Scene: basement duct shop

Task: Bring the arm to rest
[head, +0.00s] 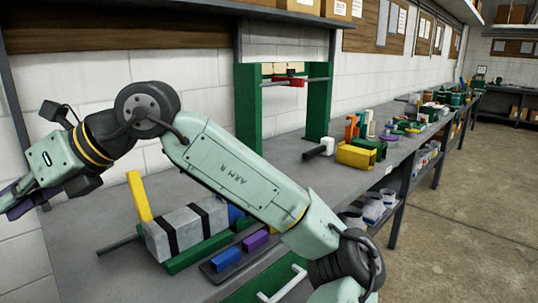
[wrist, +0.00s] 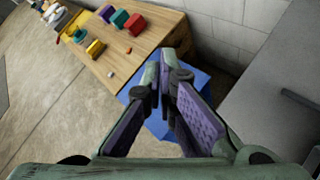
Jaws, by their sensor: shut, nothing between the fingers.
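My arm (head: 235,178) reaches across the head view from the lower right to the left edge, raised above the grey bench (head: 75,243). My gripper (head: 12,205), with purple finger pads, is at the far left, partly cut off by the frame edge. In the wrist view my gripper (wrist: 161,72) has its fingertips together with nothing between them. It hangs clear, touching nothing that I can see.
A grey block with black bands (head: 187,230) and a yellow handle (head: 140,197) lie under my arm. A green frame (head: 318,105) stands behind it. The wrist view shows a wooden table (wrist: 150,50) with coloured blocks and a blue object (wrist: 200,85) beyond my fingers.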

